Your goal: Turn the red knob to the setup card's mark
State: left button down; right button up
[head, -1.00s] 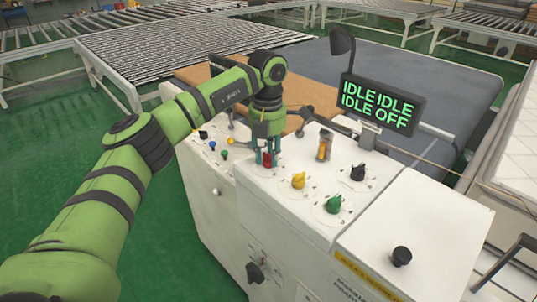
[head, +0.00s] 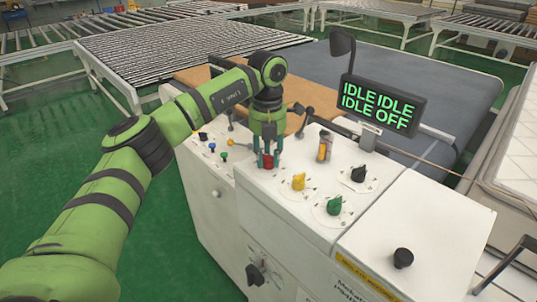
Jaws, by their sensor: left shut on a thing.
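The red knob (head: 267,161) sits at the left end of the sloped white control panel (head: 272,190). My left gripper (head: 266,160) points down over it, its fingers on either side of the knob and shut on it. The fingers partly hide the knob, so its pointer and dial marks cannot be read. I cannot make out a setup card in this view. My right gripper is not in view.
Yellow (head: 299,181), green (head: 334,205) and black (head: 358,174) knobs stand on the panel nearby. A display (head: 381,106) behind reads "IDLE IDLE IDLE OFF". A lamp (head: 342,45) rises beside it. A black knob (head: 402,258) sits on the right cover.

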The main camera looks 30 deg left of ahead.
aim_at(266, 162)
pick_arm(q)
jog(key=shift+s+f, duration=0.1)
jog(key=shift+f, duration=0.05)
jog(key=c, duration=0.9)
grip_release()
jog(key=shift+s+a, duration=0.1)
jog(key=shift+a, duration=0.05)
notch_tip(266, 162, up, 12)
jog(key=shift+r, duration=0.1)
